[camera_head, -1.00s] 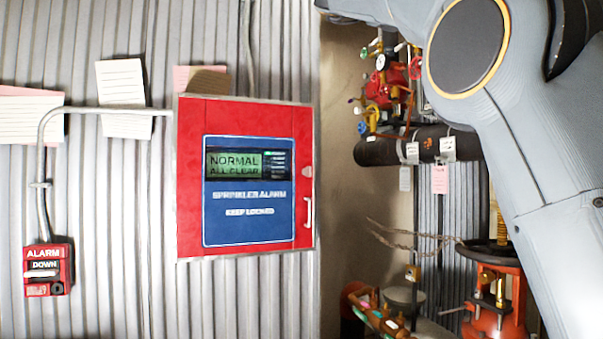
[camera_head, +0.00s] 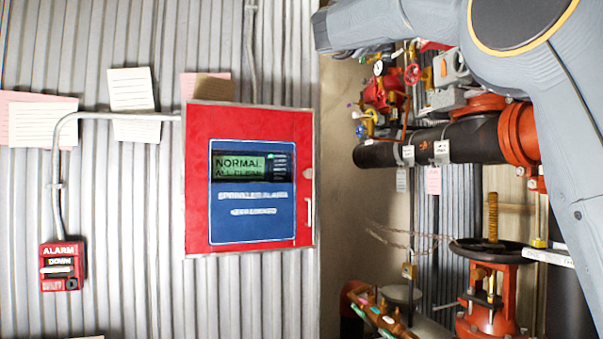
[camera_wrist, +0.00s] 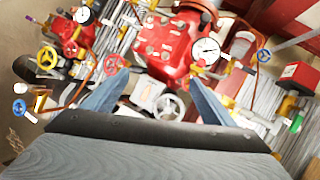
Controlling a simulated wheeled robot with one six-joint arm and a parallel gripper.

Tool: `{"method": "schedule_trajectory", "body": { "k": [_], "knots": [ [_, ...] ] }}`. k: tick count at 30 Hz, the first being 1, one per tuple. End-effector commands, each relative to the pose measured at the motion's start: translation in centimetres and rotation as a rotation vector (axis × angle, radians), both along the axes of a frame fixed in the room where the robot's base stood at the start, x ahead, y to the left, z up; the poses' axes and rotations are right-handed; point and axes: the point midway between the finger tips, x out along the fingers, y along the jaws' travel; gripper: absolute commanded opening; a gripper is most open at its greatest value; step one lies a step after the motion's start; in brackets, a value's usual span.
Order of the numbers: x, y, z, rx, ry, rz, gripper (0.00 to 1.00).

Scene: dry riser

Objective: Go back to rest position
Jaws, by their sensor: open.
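My gripper (camera_wrist: 158,100) shows in the wrist view with its two blue-grey fingers spread apart and nothing between them. Beyond the fingers are red valve bodies, gauges and handwheels, apart from the fingers. In the head view my arm crosses the upper right, and the gripper itself is out of that picture.
A red sprinkler alarm panel (camera_head: 248,225) reading "NORMAL ALL CLEAR" hangs on the corrugated wall (camera_head: 120,230), with an alarm pull box (camera_head: 62,266) at left. Right of it are a black pipe (camera_head: 430,147), a valve with a handwheel (camera_head: 488,250), and a red valve body (camera_wrist: 170,48).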

Motion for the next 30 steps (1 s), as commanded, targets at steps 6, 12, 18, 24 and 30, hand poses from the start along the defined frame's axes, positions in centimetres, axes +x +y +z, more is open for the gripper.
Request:
{"method": "schedule_trajectory", "body": {
  "k": [6,12,18,24,30],
  "knots": [
    [5.2,8.2,-5.4,-0.488,0.316,0.184,0.78],
    [7.1,16.2,-16.5,-0.952,0.615,0.386,0.78],
    [5.1,21.3,-29.2,-1.327,0.850,0.584,0.78],
    [0.0,23.8,-41.9,-1.644,1.040,0.801,0.78],
    [-7.5,23.9,-53.6,-1.938,1.195,1.036,0.78]
  ]
}}
